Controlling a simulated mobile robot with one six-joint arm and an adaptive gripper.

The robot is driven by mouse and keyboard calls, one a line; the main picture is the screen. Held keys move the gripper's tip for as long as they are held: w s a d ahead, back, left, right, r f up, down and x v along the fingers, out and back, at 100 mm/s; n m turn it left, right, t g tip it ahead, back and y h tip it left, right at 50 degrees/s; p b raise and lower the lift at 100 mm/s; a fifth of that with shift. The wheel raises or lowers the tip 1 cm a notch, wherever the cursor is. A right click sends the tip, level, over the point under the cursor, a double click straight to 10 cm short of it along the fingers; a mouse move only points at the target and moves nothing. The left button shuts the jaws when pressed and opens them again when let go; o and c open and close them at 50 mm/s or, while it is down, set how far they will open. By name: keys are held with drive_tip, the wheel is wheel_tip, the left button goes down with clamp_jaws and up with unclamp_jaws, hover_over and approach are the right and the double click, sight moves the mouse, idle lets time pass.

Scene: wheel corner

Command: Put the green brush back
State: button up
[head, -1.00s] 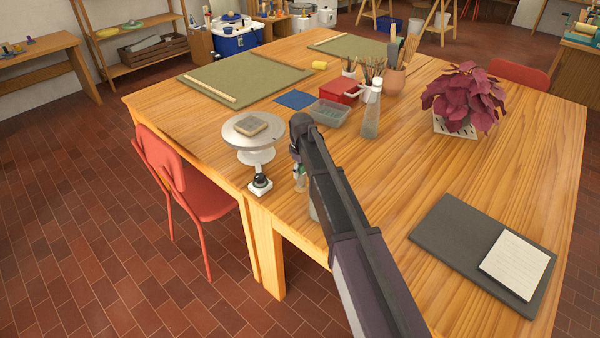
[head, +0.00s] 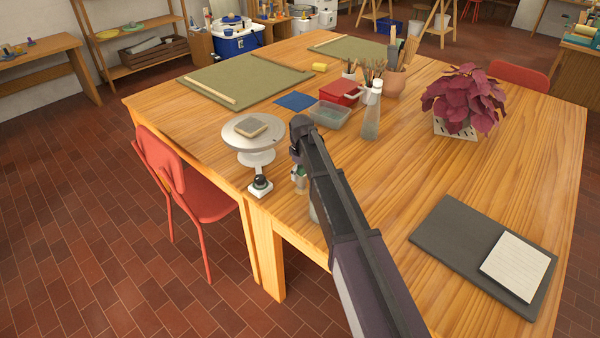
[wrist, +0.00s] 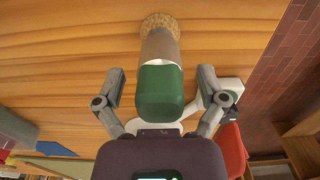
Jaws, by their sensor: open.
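The green brush shows in the wrist view, with a rounded green body (wrist: 160,92), a grey-tan collar and pale bristles (wrist: 160,20) at the far end. My gripper (wrist: 160,80) is open, one finger on each side of the green body with a gap at both sides. In the head view my arm covers most of the gripper; a small green and pale patch (head: 300,180) shows beside it, too small to name surely. A clay pot of tools (head: 395,82) and a cup of brushes (head: 373,75) stand farther back on the table.
A turntable (head: 254,133) with a block on it and a white-based black knob (head: 260,187) sit close left of my arm. A clear bottle (head: 371,115), plastic tub (head: 328,115) and red box (head: 341,92) stand behind. A plant (head: 464,98) is to the right.

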drive_tip(key=shift+r+p, duration=6.05)
drive_tip(key=s+d+m, duration=1)
drive_tip(key=s+d, duration=1.2)
drive_tip(key=s, duration=0.4)
drive_tip(key=shift+d+m, duration=0.25)
drive_tip(key=shift+m, duration=0.05)
